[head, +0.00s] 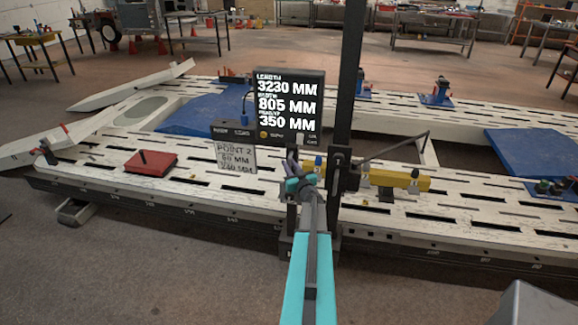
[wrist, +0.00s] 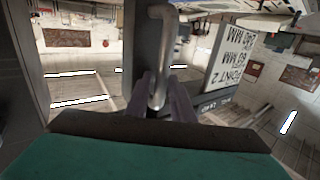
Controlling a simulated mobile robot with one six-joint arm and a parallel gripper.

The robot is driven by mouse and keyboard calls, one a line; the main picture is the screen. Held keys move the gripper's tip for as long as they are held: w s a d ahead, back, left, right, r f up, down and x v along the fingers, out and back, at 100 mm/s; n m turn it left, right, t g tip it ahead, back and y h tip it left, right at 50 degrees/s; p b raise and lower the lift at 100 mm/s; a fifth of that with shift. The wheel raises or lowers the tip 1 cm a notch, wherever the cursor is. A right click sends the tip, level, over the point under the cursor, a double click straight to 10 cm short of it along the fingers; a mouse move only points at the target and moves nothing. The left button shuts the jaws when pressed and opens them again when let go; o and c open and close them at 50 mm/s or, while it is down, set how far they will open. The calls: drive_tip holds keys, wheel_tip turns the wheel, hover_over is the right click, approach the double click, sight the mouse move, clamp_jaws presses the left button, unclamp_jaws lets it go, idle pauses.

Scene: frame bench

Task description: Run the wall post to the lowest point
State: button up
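The wall post is a dark upright post (head: 350,75) at the near edge of the white slotted frame bench. A dark carriage (head: 342,170) sits low on it, with a thin pointer arm (head: 400,146) reaching right. My gripper (head: 294,166) is just left of the carriage, partly hidden by my own arm. In the wrist view, a bent metal handle (wrist: 163,40) stands between my gripper's fingers (wrist: 160,100), which lie close on both sides of it and appear shut on it. The contact itself is partly hidden.
A display (head: 288,105) reads length 3230, width 805, height 350 mm. A card (head: 236,157) reads point 2; its figures look like 60 and 240 mm. A red block (head: 151,163) lies left and a yellow bar (head: 400,179) right on the bench (head: 480,212).

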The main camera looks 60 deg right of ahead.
drive_tip(key=shift+s+a, duration=0.1)
drive_tip(key=shift+b+v, duration=0.8)
drive_tip(key=shift+v, duration=1.15)
drive_tip(key=b+v, duration=0.3)
drive_tip(key=v, duration=0.6)
drive_tip(key=shift+s+a, duration=0.2)
drive_tip(key=shift+s, duration=0.05)
